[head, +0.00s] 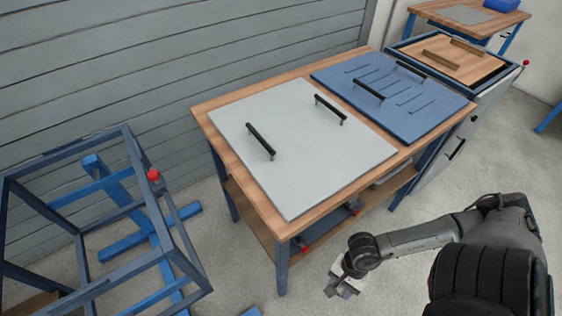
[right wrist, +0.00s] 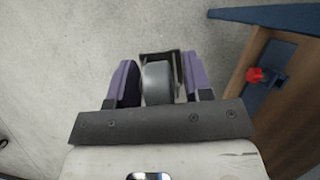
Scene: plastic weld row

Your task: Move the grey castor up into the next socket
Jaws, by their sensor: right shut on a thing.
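The grey castor (right wrist: 158,82) sits between the purple-padded fingers of my right gripper (right wrist: 160,85) in the right wrist view, with its wheel and dark bracket showing. The gripper is shut on it. In the head view my right gripper (head: 342,287) hangs low over the floor, in front of the workbench's near right side; the castor is too small to make out there. My left gripper is not in view. I cannot make out a socket for the castor in either view.
The workbench (head: 205,118) carries a grey panel (head: 310,165) and a blue panel (head: 425,115) with black handles. A red knob (right wrist: 256,75) is on its leg side, close right of the gripper. A blue frame (head: 120,130) stands left. Floor around the gripper is clear.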

